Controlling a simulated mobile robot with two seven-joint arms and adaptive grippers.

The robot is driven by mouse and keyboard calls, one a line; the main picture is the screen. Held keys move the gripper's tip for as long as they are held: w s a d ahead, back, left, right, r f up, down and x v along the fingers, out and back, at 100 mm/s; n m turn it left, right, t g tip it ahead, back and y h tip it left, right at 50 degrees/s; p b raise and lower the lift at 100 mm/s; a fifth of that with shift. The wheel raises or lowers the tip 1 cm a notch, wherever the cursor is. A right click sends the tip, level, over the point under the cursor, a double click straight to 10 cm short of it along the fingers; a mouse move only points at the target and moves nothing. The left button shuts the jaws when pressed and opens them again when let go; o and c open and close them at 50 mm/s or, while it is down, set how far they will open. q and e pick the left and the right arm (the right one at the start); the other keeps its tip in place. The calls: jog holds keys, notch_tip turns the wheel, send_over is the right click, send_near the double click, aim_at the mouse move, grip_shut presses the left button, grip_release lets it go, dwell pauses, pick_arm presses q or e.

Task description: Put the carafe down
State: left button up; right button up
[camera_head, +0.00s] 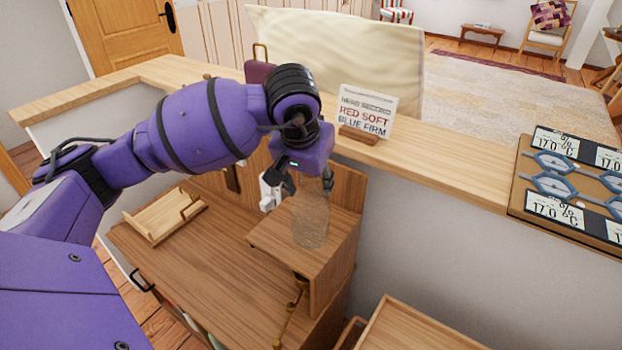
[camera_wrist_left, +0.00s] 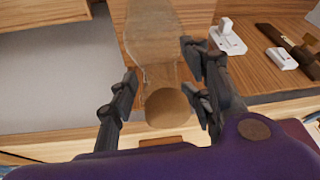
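The carafe (camera_head: 311,222) is clear glass and stands upright on the top of a small wooden cabinet (camera_head: 345,236) in the head view. My left gripper (camera_head: 308,183) is right above it, pointing down, with its fingers spread on either side of the carafe's upper part. In the left wrist view the carafe (camera_wrist_left: 150,35) and its round brownish top lie between the fingers (camera_wrist_left: 160,75). A gap shows between the left finger and the glass; the right finger is very near it, and contact there is unclear. My right gripper is in neither view.
A white object (camera_head: 269,190) stands beside the carafe, partly behind my gripper. A wooden tray (camera_head: 165,216) lies on the lower desk (camera_head: 200,255). A sign (camera_head: 366,112) and a board with displays (camera_head: 572,180) rest on the ledge (camera_head: 440,160) behind.

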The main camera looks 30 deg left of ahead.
pick_arm(q)
jog(key=shift+o, duration=0.3)
jog(key=shift+r, duration=0.35)
jog(key=v, duration=1.1)
jog(key=shift+r, duration=0.3)
jog(key=shift+s, duration=0.1)
